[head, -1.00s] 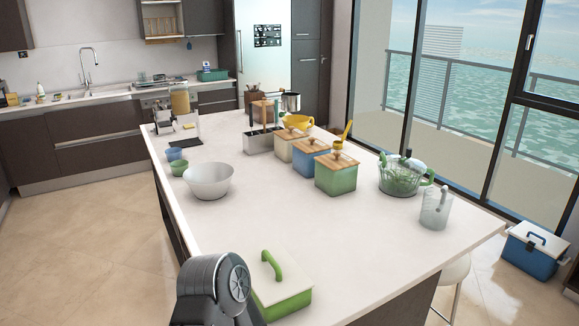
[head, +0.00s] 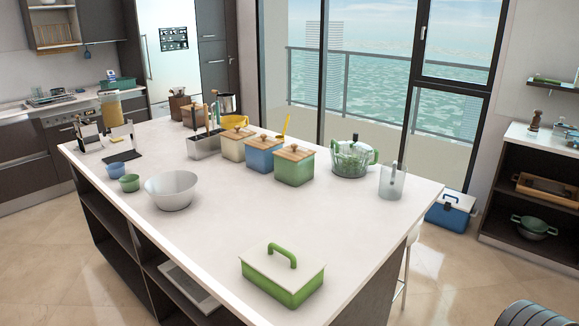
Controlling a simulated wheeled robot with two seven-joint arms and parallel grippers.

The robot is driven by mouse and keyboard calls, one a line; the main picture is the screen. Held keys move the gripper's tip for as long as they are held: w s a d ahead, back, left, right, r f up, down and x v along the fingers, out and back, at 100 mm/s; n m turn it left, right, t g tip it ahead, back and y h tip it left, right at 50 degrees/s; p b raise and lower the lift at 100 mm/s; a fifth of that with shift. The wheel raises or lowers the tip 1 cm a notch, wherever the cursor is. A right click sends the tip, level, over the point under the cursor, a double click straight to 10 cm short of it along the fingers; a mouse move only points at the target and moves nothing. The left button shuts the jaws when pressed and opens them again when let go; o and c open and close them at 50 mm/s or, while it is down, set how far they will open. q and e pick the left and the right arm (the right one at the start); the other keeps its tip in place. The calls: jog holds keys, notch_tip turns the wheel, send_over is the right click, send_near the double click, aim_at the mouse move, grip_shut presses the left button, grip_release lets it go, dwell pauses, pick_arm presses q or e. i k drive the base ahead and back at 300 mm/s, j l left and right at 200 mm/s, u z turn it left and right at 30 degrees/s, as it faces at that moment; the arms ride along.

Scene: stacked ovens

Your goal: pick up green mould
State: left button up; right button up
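A small green cup-shaped mould (head: 129,183) stands on the white island top, near its left edge. A similar blue one (head: 117,170) is just behind it to the left. A white bowl (head: 171,191) is to its right and a little nearer. Neither of my grippers is in view. Only a dark rounded part of my own body shows at the bottom right corner, far from the green mould.
A white box with green base and handle (head: 283,274) sits at the island's near end (head: 205,236). Blue (head: 263,158), green (head: 294,168) and cream (head: 234,147) lidded boxes stand mid-island. Floor left is clear.

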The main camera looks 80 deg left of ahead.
aim_at(129, 183)
jog(key=k+j+z, duration=0.15)
jog(key=k+z, duration=0.8)
jog(key=k+j+u, duration=0.6)
jog(key=k, duration=0.15)
jog(key=k+j+u, duration=0.45)
jog(key=u, duration=0.2)
jog(key=k+j+u, duration=0.15)
jog(key=j+u, duration=0.2)
jog(key=k+j+u, duration=0.1)
jog(key=j+u, duration=0.55)
jog(key=j, duration=0.15)
jog(key=k, duration=0.05)
